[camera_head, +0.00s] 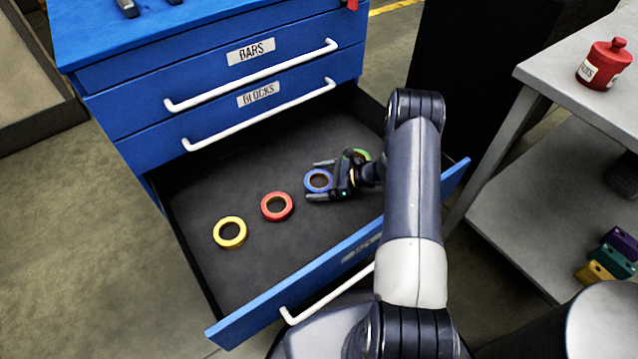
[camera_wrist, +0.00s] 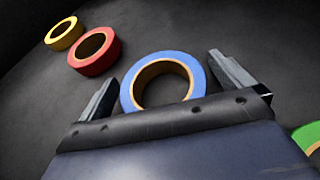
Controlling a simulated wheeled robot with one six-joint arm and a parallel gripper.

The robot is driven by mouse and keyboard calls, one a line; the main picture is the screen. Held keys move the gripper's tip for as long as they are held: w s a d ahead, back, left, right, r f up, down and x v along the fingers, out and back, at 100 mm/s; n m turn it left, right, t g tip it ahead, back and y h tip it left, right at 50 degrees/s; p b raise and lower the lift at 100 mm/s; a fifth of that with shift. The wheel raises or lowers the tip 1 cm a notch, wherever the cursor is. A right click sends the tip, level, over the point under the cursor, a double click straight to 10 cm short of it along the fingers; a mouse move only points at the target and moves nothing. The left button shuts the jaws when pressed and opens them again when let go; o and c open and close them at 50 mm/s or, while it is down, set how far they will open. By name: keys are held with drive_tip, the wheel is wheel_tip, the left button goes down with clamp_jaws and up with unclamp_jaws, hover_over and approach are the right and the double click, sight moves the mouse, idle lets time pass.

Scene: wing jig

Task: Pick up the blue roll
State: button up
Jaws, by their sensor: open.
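The blue roll (camera_head: 318,180) lies flat on the dark floor of the open bottom drawer. In the wrist view the blue roll (camera_wrist: 193,68) sits between the two fingers of my gripper (camera_wrist: 165,82), with a gap on each side. My gripper (camera_head: 318,180) is open and holds nothing. Its fingers lie to either side of the roll in the head view. The near edge of the roll is partly hidden by my gripper's body in the wrist view.
A red roll (camera_head: 277,207) and a yellow roll (camera_head: 230,233) lie to the left in the drawer. A green roll (camera_head: 362,155) is partly hidden behind my gripper. The drawer's blue front wall (camera_head: 330,262) is on the near side. A grey table (camera_head: 560,75) stands at right.

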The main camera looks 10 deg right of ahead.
drive_tip(key=shift+c, duration=0.2)
drive_tip(key=c, duration=0.9)
